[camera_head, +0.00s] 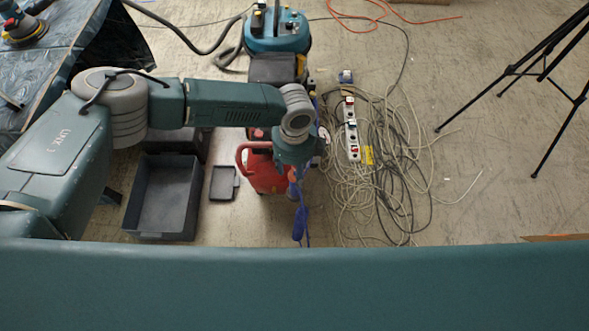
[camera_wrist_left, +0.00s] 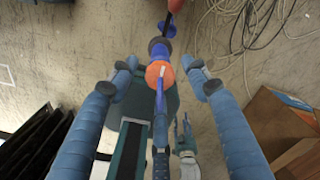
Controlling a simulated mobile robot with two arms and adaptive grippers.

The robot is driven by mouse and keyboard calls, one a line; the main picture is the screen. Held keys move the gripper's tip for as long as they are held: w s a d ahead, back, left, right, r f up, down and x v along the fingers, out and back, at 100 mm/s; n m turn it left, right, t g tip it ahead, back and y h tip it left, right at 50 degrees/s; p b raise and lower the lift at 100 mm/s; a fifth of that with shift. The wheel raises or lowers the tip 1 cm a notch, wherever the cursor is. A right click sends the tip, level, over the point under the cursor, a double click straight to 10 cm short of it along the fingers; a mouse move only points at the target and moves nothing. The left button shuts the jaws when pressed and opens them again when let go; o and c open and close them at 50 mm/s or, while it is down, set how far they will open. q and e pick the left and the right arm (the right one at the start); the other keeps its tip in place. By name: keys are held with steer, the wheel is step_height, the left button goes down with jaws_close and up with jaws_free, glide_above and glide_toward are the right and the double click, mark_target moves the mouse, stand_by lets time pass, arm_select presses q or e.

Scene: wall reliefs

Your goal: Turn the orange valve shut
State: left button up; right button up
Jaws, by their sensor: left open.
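My left gripper (camera_head: 298,208) hangs below its wrist near the middle of the head view, with its blue fingers pointing down the picture. In the left wrist view its two blue fingers with dark tips (camera_wrist_left: 161,76) are spread wide. A round orange part, which looks like the orange valve (camera_wrist_left: 154,75), shows between the fingertips with a gap on both sides. I cannot make out the valve in the head view.
A grey bin (camera_head: 163,205) and a small dark tray (camera_head: 223,183) lie on the floor. A red container (camera_head: 262,172) is partly behind my left wrist. Tangled cables (camera_head: 385,180), a blue vacuum (camera_head: 277,32) and a black tripod (camera_head: 540,70) stand beyond.

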arm_select(q)
steer(key=c, duration=1.2)
steer(key=shift+o, duration=0.2)
steer(key=n+p, duration=0.2)
steer(key=n, duration=0.1)
steer(key=shift+s+r, duration=0.1)
steer(key=shift+r, duration=0.05)
steer(key=n+p, duration=0.4)
steer(key=n, duration=0.2)
steer(key=n+p, duration=0.3)
steer(key=n, duration=0.2)
steer(key=shift+n+p, duration=1)
steer(key=shift+n, duration=0.8)
